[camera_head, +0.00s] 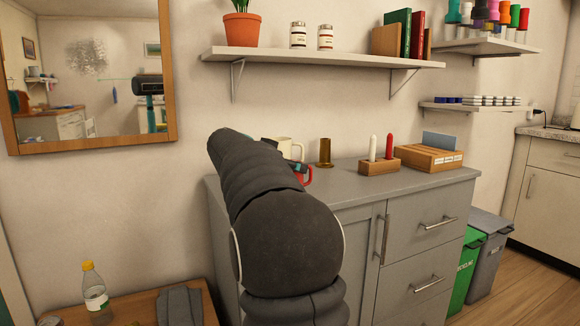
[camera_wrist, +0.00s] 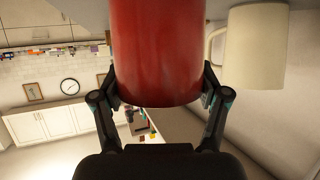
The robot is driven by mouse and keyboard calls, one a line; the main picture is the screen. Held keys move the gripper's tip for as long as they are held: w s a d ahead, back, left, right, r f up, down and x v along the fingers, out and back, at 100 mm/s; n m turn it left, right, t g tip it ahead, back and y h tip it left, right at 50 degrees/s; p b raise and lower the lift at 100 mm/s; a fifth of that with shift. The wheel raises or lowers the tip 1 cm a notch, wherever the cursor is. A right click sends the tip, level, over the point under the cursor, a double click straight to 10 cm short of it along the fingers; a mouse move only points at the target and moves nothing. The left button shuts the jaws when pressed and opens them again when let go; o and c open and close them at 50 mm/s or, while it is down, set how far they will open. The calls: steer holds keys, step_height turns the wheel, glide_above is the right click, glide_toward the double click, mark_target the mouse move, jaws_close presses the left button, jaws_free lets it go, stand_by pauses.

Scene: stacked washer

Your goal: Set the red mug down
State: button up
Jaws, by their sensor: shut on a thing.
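The red mug (camera_wrist: 157,45) fills the upper middle of the wrist view, between the two fingers of my gripper (camera_wrist: 160,88), which is shut on it. In the head view only a part of the red mug (camera_head: 306,177) shows beside my dark arm, over the grey cabinet (camera_head: 340,190). My arm hides the rest of it and most of the gripper. I cannot tell whether the mug's base touches the cabinet top. A cream mug (camera_head: 291,147) stands close behind it, and it also shows right of the red mug in the wrist view (camera_wrist: 256,48).
A brown cylinder (camera_head: 325,153), a wooden block with a white and a red candle-like stick (camera_head: 379,166) and a wooden organizer (camera_head: 428,157) stand on the cabinet top. A wall shelf (camera_head: 325,58) hangs above. A bottle (camera_head: 95,295) stands on a low table at bottom left.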

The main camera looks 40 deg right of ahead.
steer(key=shift+f, duration=0.1)
steer(key=o, duration=1.4)
steer(key=b+v, duration=0.1)
steer(key=v, duration=1.1)
steer(key=s+a+f+n+t+y, duration=0.1)
steer(key=s+a+f+n+y, duration=0.3)
steer(key=s+a+f, duration=0.4)
steer(key=s+a+f+n+t+y, duration=0.1)
steer(key=s+a+f+n+y, duration=0.4)
steer(key=s+a+f, duration=0.4)
steer(key=s+a+f+n+t+y, duration=0.1)
steer(key=s+a+f+n+y, duration=0.3)
steer(key=s+a+f+n, duration=0.3)
steer(key=shift+s+a+f, duration=0.35)
steer(key=shift+s+f, duration=0.25)
steer(key=shift+s, duration=0.1)
steer(key=shift+s+a+f, duration=0.35)
steer(key=shift+s+f, duration=0.2)
steer(key=shift+s, duration=0.2)
steer(key=shift+s+a+f, duration=0.35)
steer(key=shift+s+f, duration=0.25)
steer(key=shift+s, duration=0.1)
